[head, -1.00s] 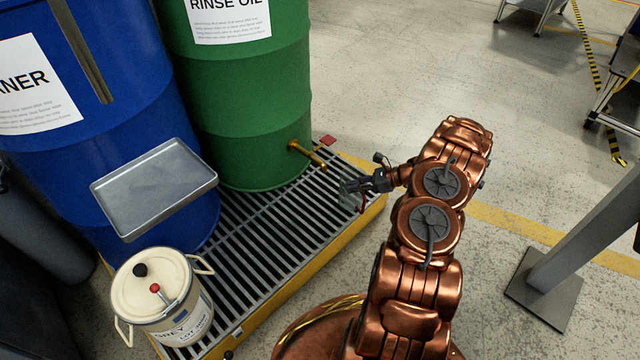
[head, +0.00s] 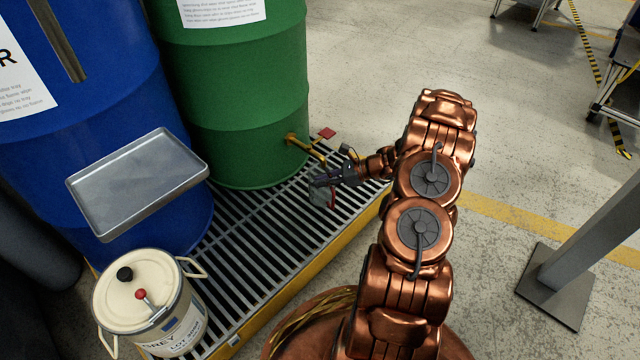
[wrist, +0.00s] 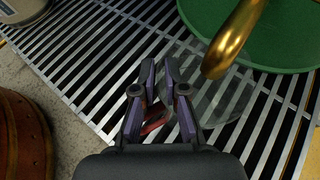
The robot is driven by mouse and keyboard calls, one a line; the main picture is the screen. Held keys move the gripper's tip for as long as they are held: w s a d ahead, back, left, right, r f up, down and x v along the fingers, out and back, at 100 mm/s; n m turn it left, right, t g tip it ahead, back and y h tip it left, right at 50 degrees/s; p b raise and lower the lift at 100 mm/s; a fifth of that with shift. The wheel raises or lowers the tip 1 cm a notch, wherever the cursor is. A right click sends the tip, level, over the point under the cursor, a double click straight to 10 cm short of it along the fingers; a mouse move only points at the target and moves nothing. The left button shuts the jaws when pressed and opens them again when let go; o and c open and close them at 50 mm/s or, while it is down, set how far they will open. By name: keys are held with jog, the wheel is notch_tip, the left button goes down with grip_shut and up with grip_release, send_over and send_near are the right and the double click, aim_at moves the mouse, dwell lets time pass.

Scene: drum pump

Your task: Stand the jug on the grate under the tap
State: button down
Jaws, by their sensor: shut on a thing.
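The jug (wrist: 222,98) is clear and hard to make out. In the wrist view it shows as a faint round shape over the grate (wrist: 90,50), just ahead of and right of the fingertips. My gripper (wrist: 158,72) is shut on it, with a red part (wrist: 155,118) showing between the fingers. The brass tap (wrist: 235,38) on the green drum ends close above the jug's far side. In the head view my gripper (head: 322,180) is beside the tap (head: 304,146), low over the grate (head: 262,215). I cannot tell whether the jug touches the grate.
The green drum (head: 245,100) and blue drum (head: 90,110) stand on the grate's far side. A metal tray (head: 140,180) is in front of the blue drum. A cream pail (head: 150,300) stands at the lower left. A grey post (head: 590,240) is at the right.

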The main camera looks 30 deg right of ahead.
jog(key=shift+d, duration=0.2)
jog(key=shift+f, duration=0.15)
jog(key=c, duration=1.2)
grip_release()
